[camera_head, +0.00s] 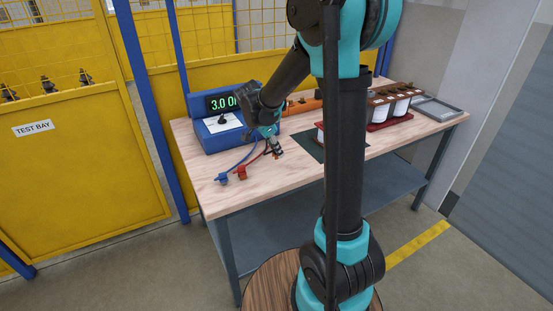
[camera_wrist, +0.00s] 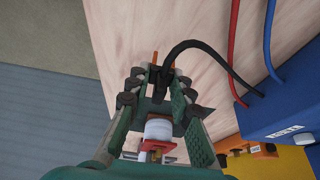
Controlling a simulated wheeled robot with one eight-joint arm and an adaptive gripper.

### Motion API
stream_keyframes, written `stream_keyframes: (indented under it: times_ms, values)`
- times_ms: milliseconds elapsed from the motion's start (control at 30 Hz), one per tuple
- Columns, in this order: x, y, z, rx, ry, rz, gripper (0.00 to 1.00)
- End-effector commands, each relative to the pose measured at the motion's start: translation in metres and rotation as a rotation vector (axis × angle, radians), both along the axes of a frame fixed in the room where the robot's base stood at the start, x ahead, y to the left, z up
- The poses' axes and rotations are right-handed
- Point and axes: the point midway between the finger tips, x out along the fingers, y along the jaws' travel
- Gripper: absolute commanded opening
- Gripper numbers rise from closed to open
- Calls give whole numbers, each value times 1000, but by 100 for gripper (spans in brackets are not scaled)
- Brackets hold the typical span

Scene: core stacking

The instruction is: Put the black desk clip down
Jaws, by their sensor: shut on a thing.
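My gripper (camera_wrist: 158,82) is shut on the black desk clip (camera_wrist: 160,92), which sits between the fingertips with a black cable running from it to the blue instrument. In the head view my gripper (camera_head: 275,149) points down over the front middle of the wooden table (camera_head: 210,195). The clip is hard to make out there. Whether it touches the tabletop cannot be told.
The blue instrument (camera_head: 211,136) with a lit display stands behind my gripper. A blue clip (camera_head: 222,178) and a red clip (camera_head: 241,173) lie left on the table. A dark mat (camera_head: 312,147) is to the right. Red racks with white cores (camera_head: 401,108) stand farther right.

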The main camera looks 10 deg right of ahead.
Motion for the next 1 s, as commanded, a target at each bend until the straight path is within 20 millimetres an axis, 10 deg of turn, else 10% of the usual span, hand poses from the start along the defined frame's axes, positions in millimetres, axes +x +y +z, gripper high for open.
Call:
stream_keyframes:
  times_ms: [733, 767, 1000]
  values:
    - [0, 0, -42, 0, 0, 0, 0]
    - [0, 0, -42, 0, 0, 0, 22]
    - [0, 0, -42, 0, 0, 0, 42]
